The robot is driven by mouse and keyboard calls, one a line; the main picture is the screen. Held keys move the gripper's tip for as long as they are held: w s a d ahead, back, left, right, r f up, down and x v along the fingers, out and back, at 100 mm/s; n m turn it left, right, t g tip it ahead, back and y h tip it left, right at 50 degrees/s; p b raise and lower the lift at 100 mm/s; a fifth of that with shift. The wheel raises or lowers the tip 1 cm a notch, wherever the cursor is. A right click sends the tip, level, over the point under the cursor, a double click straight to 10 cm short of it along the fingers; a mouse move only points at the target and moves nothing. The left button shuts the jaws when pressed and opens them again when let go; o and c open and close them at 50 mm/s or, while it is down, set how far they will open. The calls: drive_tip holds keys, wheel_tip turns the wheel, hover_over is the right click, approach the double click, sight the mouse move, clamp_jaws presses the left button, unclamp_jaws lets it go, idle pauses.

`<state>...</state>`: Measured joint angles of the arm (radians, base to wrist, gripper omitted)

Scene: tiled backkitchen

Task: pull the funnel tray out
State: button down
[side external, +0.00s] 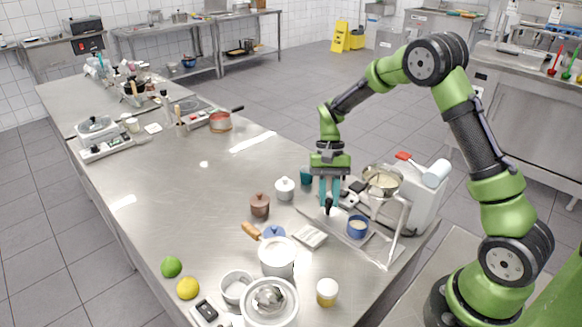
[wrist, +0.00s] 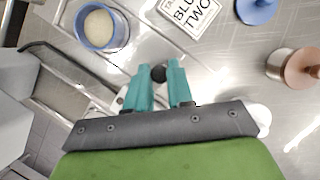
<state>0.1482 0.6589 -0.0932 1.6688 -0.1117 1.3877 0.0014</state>
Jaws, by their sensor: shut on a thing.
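My gripper (side external: 329,196) points down with its teal fingers closed around a small black knob (side external: 329,208). The knob also shows between the fingertips in the wrist view (wrist: 158,74). It is at the near left of a flat metal tray (side external: 383,254) under a metal frame. A blue cup (side external: 357,227) with pale contents stands on the tray, right of my fingers; it shows at the upper left in the wrist view (wrist: 102,27). A metal funnel-like bowl (side external: 382,182) with pale contents sits above, at the frame's top. My fingers hide part of the knob's mount.
A white card (wrist: 190,12) reading "BLUE TWO" lies beside the tray. A white machine (side external: 425,200) is behind. Bare steel counter lies farther left.

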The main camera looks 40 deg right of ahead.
drive_tip(key=w, duration=0.6)
drive_tip(key=shift+w+d, duration=0.1)
drive_tip(key=shift+w, duration=0.15)
drive_tip(key=c, duration=1)
unclamp_jaws()
drive_tip(key=shift+s, duration=0.1)
drive_tip(key=shift+r, duration=0.1)
drive_tip(key=v, duration=1.6)
drive_tip(key=shift+r, duration=0.3)
